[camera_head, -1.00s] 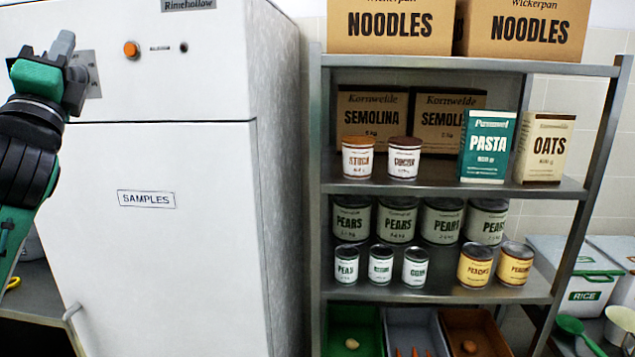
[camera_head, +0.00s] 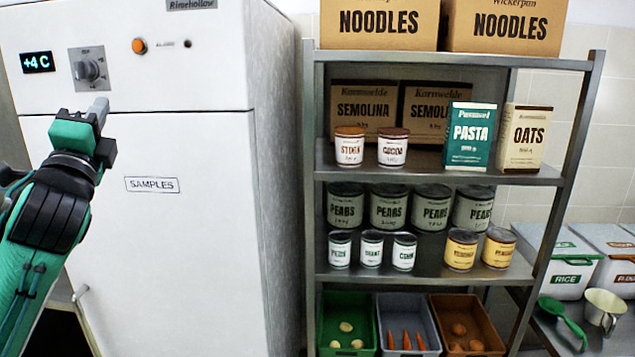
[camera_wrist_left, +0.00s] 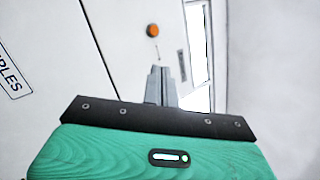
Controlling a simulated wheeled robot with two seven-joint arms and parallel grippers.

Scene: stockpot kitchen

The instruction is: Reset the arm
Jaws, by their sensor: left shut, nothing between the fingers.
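My left gripper (camera_head: 99,106) is in front of the white cabinet (camera_head: 190,230), with its fingers together and empty. It is a little below the grey dial (camera_head: 89,69) and apart from it. The green "+4 C" display (camera_head: 37,62) shows at the cabinet's upper left. In the left wrist view the shut grey fingers (camera_wrist_left: 160,84) point toward the cabinet front, with the orange light (camera_wrist_left: 152,30) beyond them. My right gripper is in neither view.
A steel shelf (camera_head: 440,178) to the right holds cartons, tins and jars. Produce bins (camera_head: 345,325) stand at its bottom.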

